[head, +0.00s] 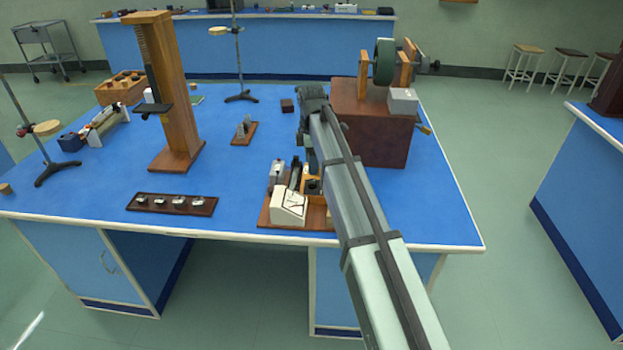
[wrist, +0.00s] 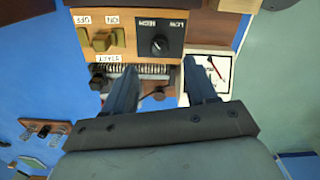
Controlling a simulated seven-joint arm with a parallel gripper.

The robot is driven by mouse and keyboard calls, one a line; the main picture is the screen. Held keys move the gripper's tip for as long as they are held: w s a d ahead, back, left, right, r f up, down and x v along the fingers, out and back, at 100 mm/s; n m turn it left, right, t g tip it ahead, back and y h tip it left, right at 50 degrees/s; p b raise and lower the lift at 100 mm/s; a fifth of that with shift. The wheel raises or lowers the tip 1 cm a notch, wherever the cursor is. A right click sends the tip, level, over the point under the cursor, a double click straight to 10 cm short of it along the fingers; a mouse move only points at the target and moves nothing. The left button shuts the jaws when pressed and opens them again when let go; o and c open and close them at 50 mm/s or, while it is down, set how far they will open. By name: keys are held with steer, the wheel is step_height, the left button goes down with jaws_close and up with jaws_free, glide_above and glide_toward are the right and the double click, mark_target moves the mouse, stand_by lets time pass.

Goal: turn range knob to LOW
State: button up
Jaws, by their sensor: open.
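The range knob (wrist: 159,45) is a small black round knob on a tan wooden panel (wrist: 205,33) in the wrist view. The word LOW and a second, hard-to-read label appear upside down above it. A pale mark shows on the knob, but its exact setting is unclear. My gripper (wrist: 159,68) is open, its two fingers apart and pointing toward the panel, one on each side of the knob's line. Nothing is between the fingertips at the knob, and no contact shows. In the head view the knob is hidden; the panel's box (head: 313,186) shows partly behind my arm.
A brass ON/OFF switch (wrist: 101,40) sits left of the knob. A coil (wrist: 140,70) and a white meter (wrist: 221,68) lie close to the fingers. The meter (head: 289,206) shows at the bench's front edge. A large brown box (head: 372,130) stands right of my arm.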

mark_target(312, 181)
steer(key=shift+f, duration=3.5)
steer(key=c, duration=1.1)
steer(key=shift+o, duration=0.2)
steer(key=shift+m, duration=0.3)
steer(key=m, duration=0.6)
steer(key=shift+w+m, duration=0.1)
steer(key=shift+m, duration=0.2)
steer(key=m, duration=0.6)
steer(key=shift+w+m, duration=0.1)
steer(key=shift+m, duration=0.3)
